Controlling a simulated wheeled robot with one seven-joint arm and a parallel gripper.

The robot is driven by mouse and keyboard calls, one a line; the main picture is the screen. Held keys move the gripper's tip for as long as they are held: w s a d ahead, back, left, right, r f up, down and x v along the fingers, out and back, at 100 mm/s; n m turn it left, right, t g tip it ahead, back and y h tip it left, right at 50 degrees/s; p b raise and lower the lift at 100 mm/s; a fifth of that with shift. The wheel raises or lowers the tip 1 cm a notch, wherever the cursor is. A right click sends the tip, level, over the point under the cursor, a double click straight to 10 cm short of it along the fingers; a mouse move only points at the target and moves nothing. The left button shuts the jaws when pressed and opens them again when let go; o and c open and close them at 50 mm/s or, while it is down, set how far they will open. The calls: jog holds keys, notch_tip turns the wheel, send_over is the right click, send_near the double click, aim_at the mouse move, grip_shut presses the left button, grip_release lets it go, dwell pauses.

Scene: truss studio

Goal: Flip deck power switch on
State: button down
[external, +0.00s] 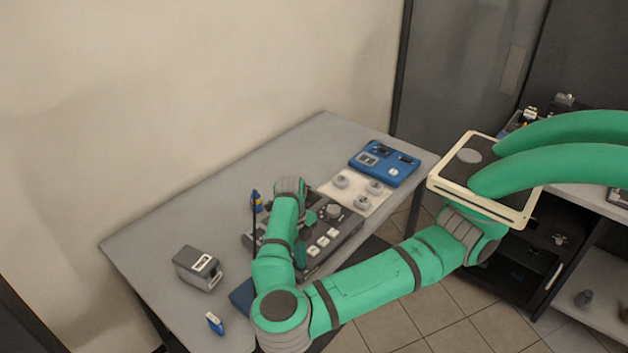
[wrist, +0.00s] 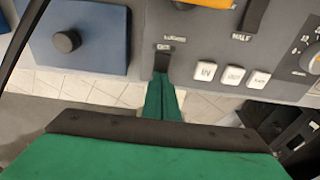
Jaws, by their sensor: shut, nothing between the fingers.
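The grey control deck (external: 345,238) lies on the table, partly hidden behind my arm in the external view. In the wrist view the deck (wrist: 205,50) fills the upper part. A small black switch lever (wrist: 163,60) sits near its edge, under two small labels that are hard to read. My gripper (wrist: 161,80) is shut and empty, its green fingertips together right at the lower end of this lever. I cannot tell whether they touch it, or whether the switch is on or off.
White push buttons (wrist: 233,75) and a dial (wrist: 312,60) are right of the lever. A blue panel with a black knob (wrist: 67,41) is to the left. A grey boxy device (external: 199,268), a pale board with knobs (external: 362,203) and a blue unit (external: 384,163) are also on the table.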

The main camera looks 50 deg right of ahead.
jog(key=shift+s+f, duration=0.1)
jog(key=shift+f, duration=0.05)
dwell(0.3)
jog(key=shift+w+r, duration=0.2)
jog(key=shift+w, duration=0.6)
jog(key=shift+r, duration=0.15)
notch_tip(320, 180, up, 14)
jog(key=w, duration=0.1)
jog(key=shift+w+f, duration=0.2)
jog(key=shift+w, duration=0.15)
dwell(0.4)
